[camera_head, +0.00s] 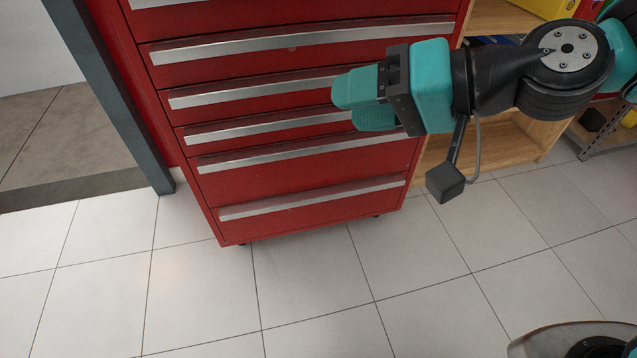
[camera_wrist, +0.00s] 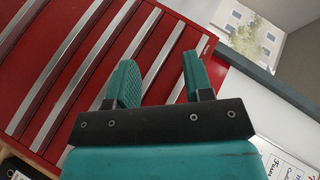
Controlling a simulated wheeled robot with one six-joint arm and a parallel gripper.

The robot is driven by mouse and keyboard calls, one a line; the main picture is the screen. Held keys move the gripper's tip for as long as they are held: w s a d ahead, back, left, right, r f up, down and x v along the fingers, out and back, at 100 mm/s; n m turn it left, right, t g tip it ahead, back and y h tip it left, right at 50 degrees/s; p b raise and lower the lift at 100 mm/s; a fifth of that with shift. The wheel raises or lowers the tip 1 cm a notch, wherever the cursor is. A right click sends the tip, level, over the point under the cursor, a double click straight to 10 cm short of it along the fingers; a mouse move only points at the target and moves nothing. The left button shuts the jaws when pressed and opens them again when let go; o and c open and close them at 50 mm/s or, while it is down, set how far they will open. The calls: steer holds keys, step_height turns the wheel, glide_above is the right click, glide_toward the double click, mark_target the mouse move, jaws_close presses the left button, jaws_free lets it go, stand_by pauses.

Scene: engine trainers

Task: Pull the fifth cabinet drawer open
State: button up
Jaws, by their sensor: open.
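The red cabinet (camera_head: 300,180) stands left of centre in the head view, with several stacked drawers and long silver handle strips. All visible drawers look shut. Its top is out of frame, so I cannot tell by counting which drawer is the fifth. My gripper (camera_head: 347,106) is open and empty in front of the cabinet's right half, hiding the right ends of some middle handles. The wrist view shows the red drawer fronts (camera_wrist: 85,62) and silver strips slanting behind the two teal fingers (camera_wrist: 157,75). I cannot tell whether the fingers touch a handle.
A wooden shelf unit (camera_head: 500,140) stands right of the cabinet, with a metal rack (camera_head: 608,135) farther right. A dark grey post (camera_head: 118,95) rises at the cabinet's left. The white tiled floor (camera_head: 300,290) in front is clear.

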steer(key=w+f+m+t+y+b, duration=0.1)
steer(key=w+f+m+t+b, duration=0.2)
steer(key=f+b, duration=0.65)
steer(key=w+f+m+t+b, duration=0.2)
steer(key=w+f+m+b, duration=0.15)
steer(key=f+b, duration=0.55)
steer(key=m+t+h+b, duration=0.2)
steer(key=m+t+b, duration=0.35)
steer(key=b, duration=0.55)
glide_toward(316, 152)
steer(key=shift+m+h, duration=0.4)
steer(key=shift+m, duration=0.1)
steer(key=shift+r+p+x, duration=0.15)
steer(key=shift+p+x, duration=2.15)
steer(key=shift+p, duration=2.45)
steer(key=shift+r+p+x, duration=0.15)
steer(key=shift+p+x, duration=2.15)
steer(key=shift+p, duration=2.4)
jaws_close()
steer(key=shift+s+a, duration=0.1)
